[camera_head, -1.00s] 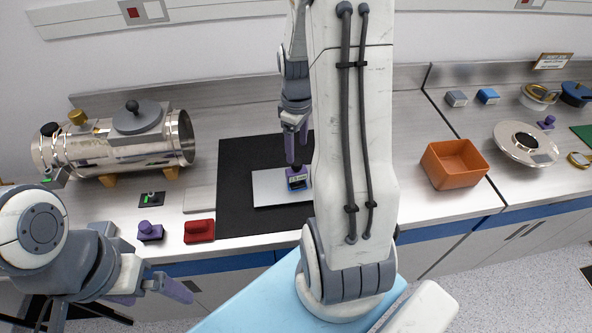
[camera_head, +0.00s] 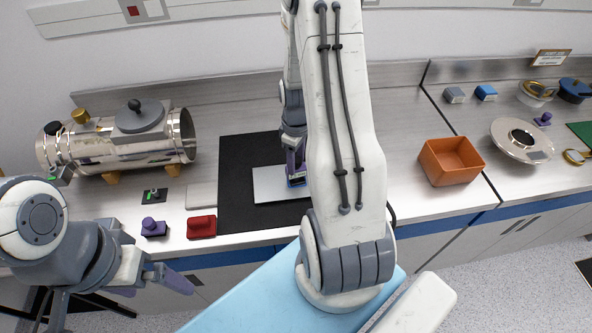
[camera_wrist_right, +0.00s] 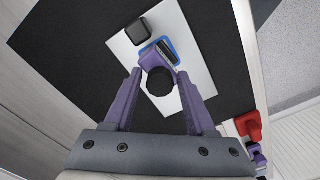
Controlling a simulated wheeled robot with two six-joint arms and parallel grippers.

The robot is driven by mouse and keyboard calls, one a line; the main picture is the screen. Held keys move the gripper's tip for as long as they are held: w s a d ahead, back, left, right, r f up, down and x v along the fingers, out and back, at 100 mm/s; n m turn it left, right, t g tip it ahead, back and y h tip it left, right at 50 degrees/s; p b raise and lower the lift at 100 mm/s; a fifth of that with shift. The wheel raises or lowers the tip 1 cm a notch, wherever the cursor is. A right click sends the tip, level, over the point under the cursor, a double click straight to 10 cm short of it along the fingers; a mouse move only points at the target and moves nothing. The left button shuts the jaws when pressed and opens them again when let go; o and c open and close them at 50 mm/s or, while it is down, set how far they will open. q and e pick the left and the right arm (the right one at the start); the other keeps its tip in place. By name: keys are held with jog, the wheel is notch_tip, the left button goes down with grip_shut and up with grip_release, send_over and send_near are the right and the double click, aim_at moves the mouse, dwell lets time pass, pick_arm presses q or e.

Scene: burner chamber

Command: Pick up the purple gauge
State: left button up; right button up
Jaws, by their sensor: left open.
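The purple gauge (camera_wrist_right: 151,58) has a black round knob and a blue patch beside it; it rests on a white plate (camera_wrist_right: 186,50). In the head view the plate (camera_head: 268,186) lies on a black mat, and my right arm and fingers mostly hide the gauge. My right gripper (camera_wrist_right: 163,92) is open, its purple fingers spread on either side of the gauge's knob, with gaps showing. My left gripper (camera_head: 160,284) is open and empty, in front of the counter at the lower left.
A purple knobbed block (camera_head: 153,228) and a red block (camera_head: 201,227) sit near the counter's front edge. A metal chamber (camera_head: 120,145) stands at the back left, an orange bin (camera_head: 450,162) at the right. A dark block (camera_wrist_right: 137,31) is beside the gauge.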

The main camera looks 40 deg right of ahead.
grip_shut()
dwell(1.2)
